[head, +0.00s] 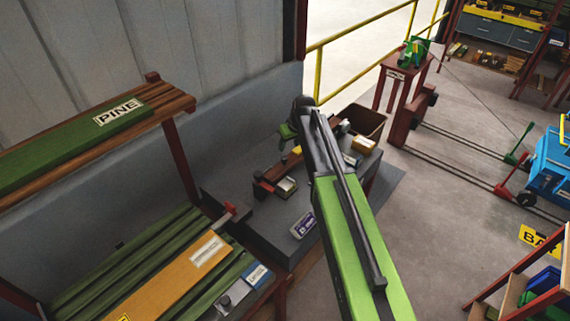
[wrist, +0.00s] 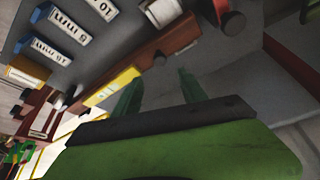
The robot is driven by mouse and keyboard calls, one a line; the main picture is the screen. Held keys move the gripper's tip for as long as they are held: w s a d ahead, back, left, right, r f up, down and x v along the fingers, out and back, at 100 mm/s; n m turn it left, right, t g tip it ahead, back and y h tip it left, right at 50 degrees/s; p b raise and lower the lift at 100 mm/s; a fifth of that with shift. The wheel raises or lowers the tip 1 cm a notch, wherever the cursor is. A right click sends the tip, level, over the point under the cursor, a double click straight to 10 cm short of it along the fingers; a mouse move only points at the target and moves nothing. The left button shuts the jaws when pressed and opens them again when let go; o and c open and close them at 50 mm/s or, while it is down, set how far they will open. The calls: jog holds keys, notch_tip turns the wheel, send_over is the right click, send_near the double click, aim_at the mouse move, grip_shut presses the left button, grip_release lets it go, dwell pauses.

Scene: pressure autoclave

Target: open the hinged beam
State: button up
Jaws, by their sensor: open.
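A reddish-brown beam, which I take to be the hinged beam (head: 272,177), lies along the grey bench top, partly hidden behind my arm in the head view. In the wrist view the beam (wrist: 165,48) runs diagonally across the upper middle, with a yellow label on its side and a dark round knob near its upper right end. My gripper (wrist: 160,92) is open, its two green fingers apart with nothing seen between them. The fingers point toward the beam's side and look close to it; I cannot tell whether they touch. In the head view my gripper (head: 288,132) is small and partly hidden.
Small labelled blocks (wrist: 70,25) stand on the bench beyond the beam. A brown bin (head: 362,121) sits at the bench's far end. A shelf marked PINE (head: 120,110) and green planks (head: 110,265) are at the left. Open floor (head: 440,190) lies right of the bench.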

aim_at(284, 157)
jog(key=b+x, duration=0.9)
jog(key=x, duration=0.2)
jog(key=shift+f, duration=0.2)
jog(key=shift+r, duration=0.15)
jog(key=shift+c, duration=0.2)
jog(key=shift+d, duration=0.1)
grip_shut()
dwell(0.4)
